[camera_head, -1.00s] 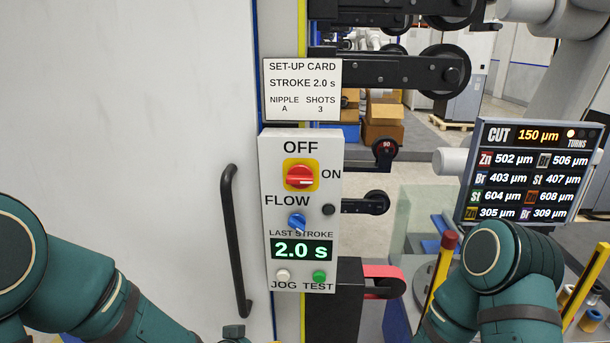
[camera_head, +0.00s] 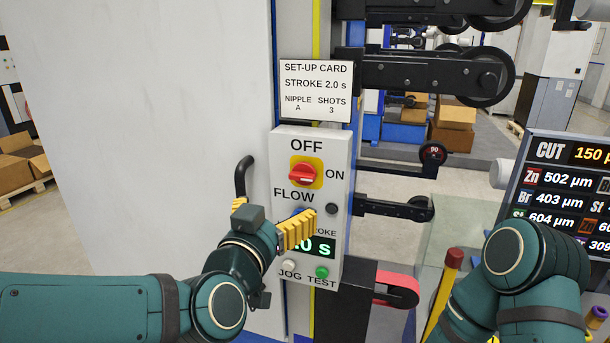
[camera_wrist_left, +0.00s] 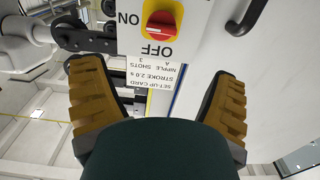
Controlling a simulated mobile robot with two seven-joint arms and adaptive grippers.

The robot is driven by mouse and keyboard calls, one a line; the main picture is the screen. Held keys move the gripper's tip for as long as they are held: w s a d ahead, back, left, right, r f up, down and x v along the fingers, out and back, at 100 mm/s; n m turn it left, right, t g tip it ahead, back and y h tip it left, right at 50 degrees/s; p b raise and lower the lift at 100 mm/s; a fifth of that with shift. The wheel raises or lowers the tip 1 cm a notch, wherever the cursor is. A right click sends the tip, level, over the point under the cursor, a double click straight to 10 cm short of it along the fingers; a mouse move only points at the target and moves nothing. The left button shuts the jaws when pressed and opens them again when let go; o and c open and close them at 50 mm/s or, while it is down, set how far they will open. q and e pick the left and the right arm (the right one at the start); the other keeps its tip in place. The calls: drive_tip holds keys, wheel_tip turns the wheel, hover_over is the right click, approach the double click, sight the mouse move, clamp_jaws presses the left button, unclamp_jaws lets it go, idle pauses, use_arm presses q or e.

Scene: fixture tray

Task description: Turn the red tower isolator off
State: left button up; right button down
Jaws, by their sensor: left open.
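The red isolator knob (camera_head: 303,173) sits on a yellow plate on the grey control panel (camera_head: 336,222), between the labels OFF above and ON at its right. Its handle lies horizontal, toward ON. My left gripper (camera_head: 276,208) is open and empty, below the knob and in front of the panel. One yellow finger covers part of the FLOW dial and the stroke display. In the left wrist view, which is upside down, the knob (camera_wrist_left: 161,23) shows beyond and between the spread fingers, apart from them. My right gripper is out of view.
A black door handle (camera_head: 242,175) stands left of the panel, behind my left gripper. The set-up card (camera_head: 316,90) is above the panel. Black roller arms (camera_head: 425,75) jut out at the right. Green TEST (camera_head: 322,272) and white JOG (camera_head: 289,266) buttons sit low on the panel.

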sight(300, 178)
use_arm(q)
drive_tip(key=x, duration=1.3)
drive_tip(key=shift+w, duration=0.4)
drive_tip(key=c, duration=1.2)
